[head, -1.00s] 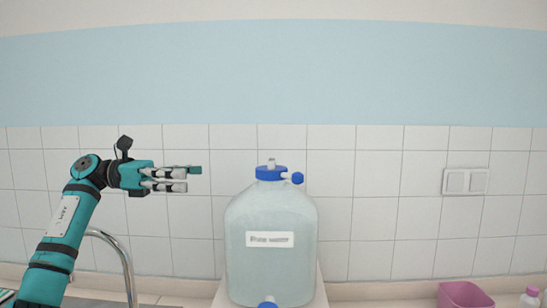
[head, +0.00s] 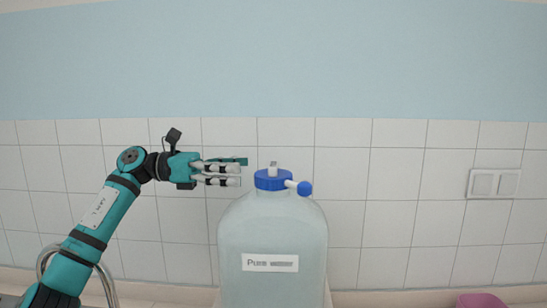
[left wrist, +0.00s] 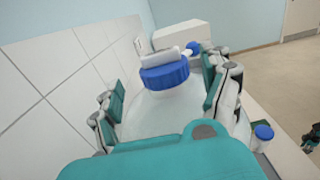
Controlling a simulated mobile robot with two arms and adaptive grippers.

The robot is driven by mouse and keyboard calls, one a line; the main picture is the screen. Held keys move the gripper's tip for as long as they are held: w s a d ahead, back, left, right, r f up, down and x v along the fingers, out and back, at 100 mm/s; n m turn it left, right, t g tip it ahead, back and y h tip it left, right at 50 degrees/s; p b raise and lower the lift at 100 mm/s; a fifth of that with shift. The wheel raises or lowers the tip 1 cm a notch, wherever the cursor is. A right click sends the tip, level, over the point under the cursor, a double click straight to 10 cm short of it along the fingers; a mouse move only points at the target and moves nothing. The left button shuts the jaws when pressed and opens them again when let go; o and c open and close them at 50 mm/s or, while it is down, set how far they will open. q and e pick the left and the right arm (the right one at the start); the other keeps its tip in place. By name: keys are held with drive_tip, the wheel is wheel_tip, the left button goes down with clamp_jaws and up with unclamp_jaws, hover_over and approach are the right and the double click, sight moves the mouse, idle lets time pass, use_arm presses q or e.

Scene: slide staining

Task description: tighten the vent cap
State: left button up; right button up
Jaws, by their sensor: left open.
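A large translucent jug (head: 235,225) with a white label stands on the counter. Its neck carries a wide blue cap (head: 272,181) with a pale nub on top. A short pale side tube on it ends in a small blue cap (head: 305,188); I cannot tell which blue cap is the vent cap. My left gripper (head: 240,175) is open and empty, pointing right, just left of the wide cap in the head view. In the left wrist view the wide cap (left wrist: 165,76) appears between the spread fingers, ahead of them; the small cap (left wrist: 193,47) is behind it.
Another blue knob (left wrist: 264,132) shows low at right in the left wrist view. A tiled wall (head: 400,215) with a switch plate (head: 494,183) stands behind. A faucet (head: 105,285) is behind my left arm. A pink container (head: 480,301) is at lower right.

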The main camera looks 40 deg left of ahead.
sight(273, 164)
use_arm(q)
drive_tip(key=p+x, duration=0.1)
drive_tip(key=x, duration=0.2)
drive_tip(key=p+x, duration=0.2)
drive_tip(key=x, duration=0.2)
drive_tip(key=shift+d+r+p, duration=0.15)
drive_tip(key=shift+r+p, duration=0.1)
drive_tip(key=shift+p, duration=0.05)
drive_tip(key=shift+w+d+f, duration=0.25)
drive_tip(key=shift+w, duration=0.1)
drive_tip(key=shift+c, duration=0.2)
